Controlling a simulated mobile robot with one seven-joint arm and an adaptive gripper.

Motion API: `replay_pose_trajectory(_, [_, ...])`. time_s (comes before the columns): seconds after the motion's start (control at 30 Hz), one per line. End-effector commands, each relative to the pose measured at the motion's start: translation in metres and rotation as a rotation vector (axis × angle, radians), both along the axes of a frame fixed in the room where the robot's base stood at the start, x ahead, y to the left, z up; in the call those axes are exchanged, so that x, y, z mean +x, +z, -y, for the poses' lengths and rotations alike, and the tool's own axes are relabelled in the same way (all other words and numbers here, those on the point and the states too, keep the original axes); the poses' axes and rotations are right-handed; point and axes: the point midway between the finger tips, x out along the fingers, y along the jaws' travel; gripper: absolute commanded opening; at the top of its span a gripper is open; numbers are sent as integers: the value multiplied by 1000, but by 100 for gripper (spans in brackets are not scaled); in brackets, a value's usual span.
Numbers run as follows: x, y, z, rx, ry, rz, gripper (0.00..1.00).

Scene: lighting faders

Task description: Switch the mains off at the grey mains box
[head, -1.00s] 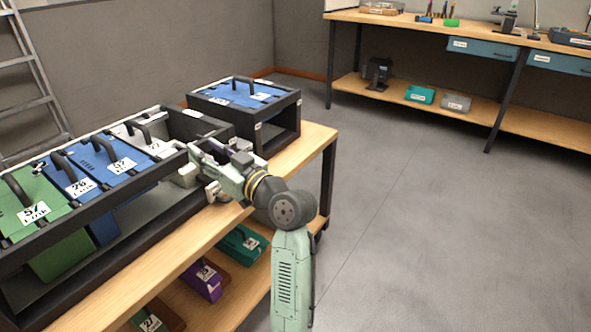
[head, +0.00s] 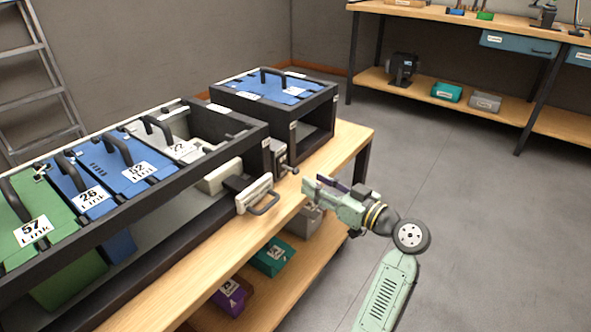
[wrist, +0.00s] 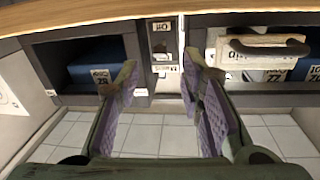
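The grey mains box (head: 275,158) is a small narrow unit between the long black rack and the separate black case, with a short lever (head: 290,171) at its front. In the wrist view the mains box (wrist: 164,45) lies ahead between the two dark frames, with small labels that I cannot read surely. My gripper (head: 308,188) is just to the right of the lever, apart from it. In the wrist view my gripper (wrist: 163,80) has its two purple-padded fingers spread, with nothing between them. The lever's exact position is too small to tell.
A pale module with a handle (head: 257,196) juts from the front of the long rack (head: 235,147), left of my gripper. The black case (head: 318,112) with a blue lid stands behind. The bench edge (head: 345,165) is close. Open floor lies to the right.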

Motion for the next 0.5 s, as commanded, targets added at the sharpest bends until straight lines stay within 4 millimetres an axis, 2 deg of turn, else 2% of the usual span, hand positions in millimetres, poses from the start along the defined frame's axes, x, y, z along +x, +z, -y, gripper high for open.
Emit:
replay_pose_trajectory(0.2, [29,1,-33,0,4,0,35])
replay_pose_trajectory(0.5, [51,0,-54,0,0,-1,35])
